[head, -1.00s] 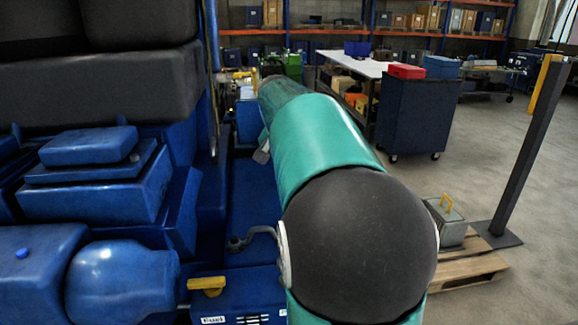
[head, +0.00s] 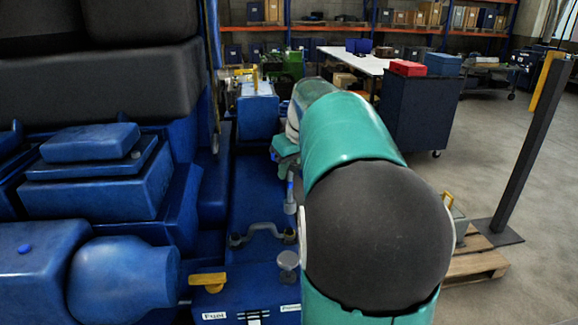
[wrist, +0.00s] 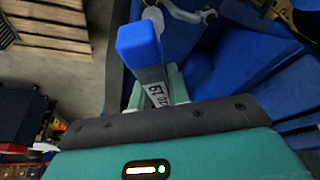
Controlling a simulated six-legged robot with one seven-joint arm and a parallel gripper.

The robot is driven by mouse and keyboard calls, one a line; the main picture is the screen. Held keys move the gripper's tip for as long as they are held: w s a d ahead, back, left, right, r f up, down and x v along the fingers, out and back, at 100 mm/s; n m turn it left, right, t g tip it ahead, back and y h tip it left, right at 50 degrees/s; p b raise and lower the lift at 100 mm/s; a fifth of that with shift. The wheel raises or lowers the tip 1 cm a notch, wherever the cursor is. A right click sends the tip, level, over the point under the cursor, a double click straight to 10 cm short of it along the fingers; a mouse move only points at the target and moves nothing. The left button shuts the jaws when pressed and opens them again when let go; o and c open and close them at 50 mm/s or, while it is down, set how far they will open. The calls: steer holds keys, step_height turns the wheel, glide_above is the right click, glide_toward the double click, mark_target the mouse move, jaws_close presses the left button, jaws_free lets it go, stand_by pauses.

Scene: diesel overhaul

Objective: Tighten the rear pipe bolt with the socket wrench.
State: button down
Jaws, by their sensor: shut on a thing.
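My gripper (wrist: 158,88) is shut on the socket wrench (wrist: 140,43), which has a blue end and a grey part with a label in the wrist view. In the head view my gripper (head: 286,150) is partly hidden by my arm, and the wrench (head: 290,194) hangs below it, roughly upright. A short grey pipe (head: 262,229) with flanged ends lies on the blue engine, just below and left of the wrench. The pipe also shows in the wrist view (wrist: 187,13). I cannot make out the rear bolt, or whether the wrench touches the pipe.
Blue engine blocks (head: 95,180) rise on the left. A dark post (head: 530,145), a pallet (head: 478,266) and a blue cabinet (head: 420,110) stand right, with open floor between.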

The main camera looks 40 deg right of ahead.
steer(key=n, duration=0.1)
steer(key=n+y, duration=0.1)
steer(key=n, duration=0.2)
steer(key=shift+f+y, duration=0.3)
steer(key=n, duration=0.1)
steer(key=n+y, duration=0.1)
steer(key=n, duration=0.1)
steer(key=n+g, duration=0.1)
steer(key=n, duration=0.1)
steer(key=shift+a+f+y, duration=0.1)
steer(key=shift+f+y, duration=0.2)
steer(key=shift+f, duration=0.05)
steer(key=n, duration=0.1)
steer(key=n+g, duration=0.1)
steer(key=n, duration=0.2)
steer(key=shift+f+y, duration=0.25)
steer(key=shift+y, duration=0.15)
steer(key=n, duration=0.1)
steer(key=n+g, duration=0.1)
steer(key=n, duration=0.2)
steer(key=shift+s+a+f+n+g, duration=0.1)
steer(key=shift+s+f+n+g, duration=0.05)
steer(key=shift+f+n+g, duration=0.2)
steer(key=shift+f, duration=1.5)
